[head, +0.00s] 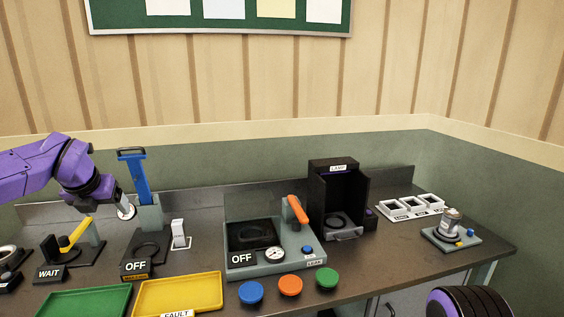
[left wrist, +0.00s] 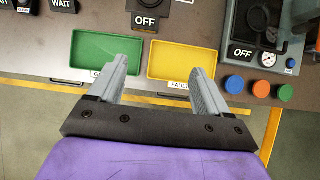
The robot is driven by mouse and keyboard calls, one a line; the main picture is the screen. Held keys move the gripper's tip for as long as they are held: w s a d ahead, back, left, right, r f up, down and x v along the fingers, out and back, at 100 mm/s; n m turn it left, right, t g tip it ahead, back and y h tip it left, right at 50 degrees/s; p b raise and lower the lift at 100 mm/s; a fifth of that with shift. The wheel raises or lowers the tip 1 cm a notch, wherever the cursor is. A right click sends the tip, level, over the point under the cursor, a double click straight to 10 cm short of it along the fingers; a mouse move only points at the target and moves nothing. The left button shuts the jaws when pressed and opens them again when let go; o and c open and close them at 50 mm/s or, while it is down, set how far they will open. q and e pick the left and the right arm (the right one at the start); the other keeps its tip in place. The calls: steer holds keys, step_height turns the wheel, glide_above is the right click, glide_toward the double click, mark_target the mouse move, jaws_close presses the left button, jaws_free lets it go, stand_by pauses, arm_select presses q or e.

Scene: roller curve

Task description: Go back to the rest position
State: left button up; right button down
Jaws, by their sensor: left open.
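My left gripper shows in the left wrist view (left wrist: 158,70) with its two grey fingers spread apart. Nothing is between the fingers. In that view its fingertips overlap the green tray (left wrist: 85,71) and the yellow tray (left wrist: 188,75) near the bench's front edge; I cannot tell the height above them. In the head view my purple left arm comes in from the left, its dark wrist in front of the back of the bench. The fingers are not clear there. My right gripper is not in view; a purple and black part of mine shows at the bottom right.
The dark bench (head: 385,262) holds a blue-lever station (head: 135,180), a yellow-lever station (head: 76,235), a grey station with an orange handle (head: 297,210), a black lamp booth (head: 337,200), white slots (head: 412,207) and a can on a stand (head: 451,222). Coloured buttons (head: 290,285) line the front.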

arm_select(q)
steer(key=s+d+f+m+t+y+b, duration=0.1)
steer(key=s+d+f+m+y+b, duration=0.15)
steer(key=f+m, duration=0.65)
steer(key=s+d+f+m+y+b, duration=0.1)
steer(key=s+f+m+b, duration=0.25)
steer(key=f, duration=1.15)
steer(key=s+d+f+m+t+y+b, duration=0.1)
steer(key=s+d+f+m+y+b, duration=0.15)
steer(key=f+m, duration=0.65)
steer(key=s+d+f+m+g+h+b, duration=0.2)
steer(key=s+f+m+b, duration=0.3)
steer(key=s+f, duration=1)
steer(key=s+d+f+m+g+h+b, duration=0.2)
steer(key=s+f+m+b, duration=0.3)
steer(key=s+f, duration=1.1)
step_height(320, 180, down, 5)
steer(key=d+g+b, duration=0.1)
steer(key=b, duration=0.2)
steer(key=shift+d+b, duration=0.15)
steer(key=shift+b, duration=0.15)
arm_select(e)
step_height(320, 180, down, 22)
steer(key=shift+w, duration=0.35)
arm_select(q)
steer(key=shift+f, duration=0.1)
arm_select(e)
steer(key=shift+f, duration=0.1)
